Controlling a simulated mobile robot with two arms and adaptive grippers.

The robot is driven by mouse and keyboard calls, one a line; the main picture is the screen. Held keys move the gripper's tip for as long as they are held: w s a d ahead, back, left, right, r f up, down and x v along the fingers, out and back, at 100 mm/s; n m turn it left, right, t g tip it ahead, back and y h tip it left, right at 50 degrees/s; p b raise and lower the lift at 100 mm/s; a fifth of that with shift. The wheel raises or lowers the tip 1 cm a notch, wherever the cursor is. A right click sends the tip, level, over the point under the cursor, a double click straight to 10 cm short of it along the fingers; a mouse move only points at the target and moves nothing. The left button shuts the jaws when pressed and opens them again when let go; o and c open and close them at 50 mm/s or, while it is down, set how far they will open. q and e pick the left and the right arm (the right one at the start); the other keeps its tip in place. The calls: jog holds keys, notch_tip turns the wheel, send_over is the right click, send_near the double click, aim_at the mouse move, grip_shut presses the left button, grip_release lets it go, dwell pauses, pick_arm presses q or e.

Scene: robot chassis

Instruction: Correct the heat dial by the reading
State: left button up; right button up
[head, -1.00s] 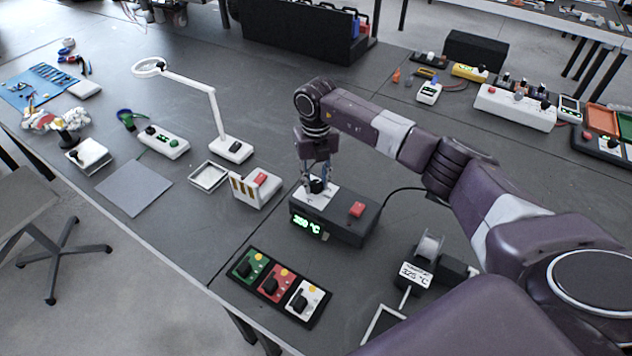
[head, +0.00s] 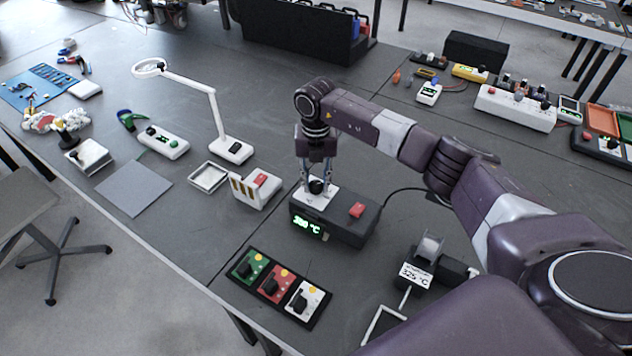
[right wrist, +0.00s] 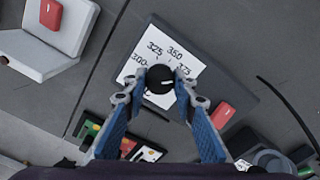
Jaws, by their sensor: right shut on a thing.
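The black heat dial (head: 316,186) sits on a white scale plate (head: 313,202) on top of the dark station (head: 345,228). The right wrist view shows the dial (right wrist: 159,79) close up, with 300, 325, 350 and 375 printed around it and a white mark on its top. My right gripper (head: 316,188) points down and is shut on the dial, one finger on each side. The green display (head: 307,225) shows a °C reading whose digits are too blurred to be sure of. A card (head: 416,275) to the right reads 325 °C. My left gripper is out of view.
A red switch (head: 357,210) sits on the station beside the dial. A white holder with a red button (head: 256,188) stands left. A black cable (head: 400,190) runs behind.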

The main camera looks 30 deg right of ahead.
aim_at(316, 184)
jog(key=o, duration=1.2)
jog(key=shift+c, duration=0.2)
notch_tip(316, 184, up, 12)
